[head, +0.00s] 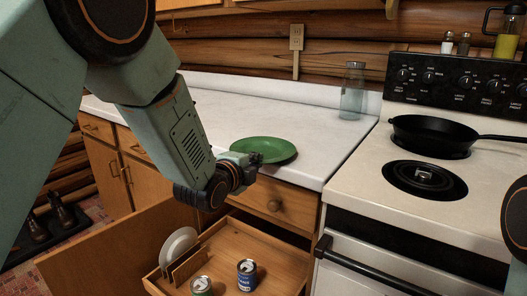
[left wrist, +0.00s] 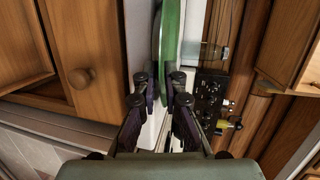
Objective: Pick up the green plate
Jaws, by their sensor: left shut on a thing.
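The green plate (head: 263,149) is at the front edge of the white counter, with a dark shadow under its right side. I cannot tell for certain whether it is clear of the counter. My left gripper (head: 246,170) reaches in from the left and is shut on the plate's near rim. In the left wrist view the plate (left wrist: 167,40) shows edge-on as a green strip running down to my left fingertips (left wrist: 160,92). The gripped part of the rim is mostly hidden by the fingers. My right gripper is not in view.
An open drawer (head: 227,258) below holds white plates (head: 178,247) in a rack and cans (head: 247,273). A glass bottle (head: 353,90) stands at the counter's back right. The stove (head: 360,185) at right carries a black pan (head: 430,132). The counter's left is clear.

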